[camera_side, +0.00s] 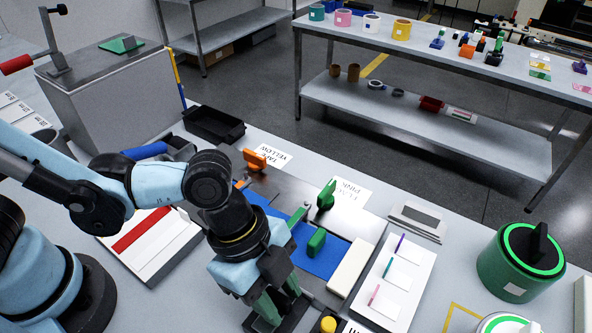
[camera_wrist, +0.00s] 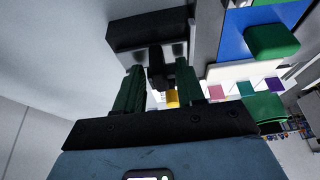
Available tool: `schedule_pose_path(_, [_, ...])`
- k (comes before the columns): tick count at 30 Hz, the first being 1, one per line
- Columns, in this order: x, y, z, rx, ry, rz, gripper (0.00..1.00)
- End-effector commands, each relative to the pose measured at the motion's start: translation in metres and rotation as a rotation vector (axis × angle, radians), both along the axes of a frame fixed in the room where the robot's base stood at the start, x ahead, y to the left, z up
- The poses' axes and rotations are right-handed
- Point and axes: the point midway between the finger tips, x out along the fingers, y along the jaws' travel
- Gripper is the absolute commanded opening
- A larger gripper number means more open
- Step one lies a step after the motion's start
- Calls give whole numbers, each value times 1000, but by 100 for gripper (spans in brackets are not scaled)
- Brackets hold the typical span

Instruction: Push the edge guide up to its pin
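My gripper (camera_side: 278,303) is low over the near side of the bench, pointing down. In the wrist view its two green fingers (camera_wrist: 161,92) stand apart, with a small dark upright piece (camera_wrist: 156,66) showing between them. That piece is in front of a black block with metal parts (camera_wrist: 150,28), which looks like the edge guide. In the side view a dark block (camera_side: 260,326) shows under the fingers, partly hidden. Contact cannot be told. A yellow knob (camera_side: 328,324), perhaps the pin, stands to the right; yellow also shows between the fingers in the wrist view (camera_wrist: 172,97).
A blue plate (camera_side: 322,262) with a green handle (camera_side: 316,243) and a white bar (camera_side: 351,267) lie right of my gripper. A white tray with coloured sticks (camera_side: 393,278) is farther right. A black bin (camera_side: 213,124) stands behind. A green drum (camera_side: 520,262) is at far right.

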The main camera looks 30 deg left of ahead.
Motion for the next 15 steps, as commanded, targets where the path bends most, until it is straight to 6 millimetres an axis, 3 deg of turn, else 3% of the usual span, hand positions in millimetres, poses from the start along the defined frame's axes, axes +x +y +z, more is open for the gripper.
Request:
schedule_pose_path(1, [0, 0, 0, 0, 0, 0, 30])
schedule_pose_path(7, [0, 0, 0, 0, 0, 0, 0])
schedule_pose_path(15, [11, -1, 0, 1, 1, 3, 0])
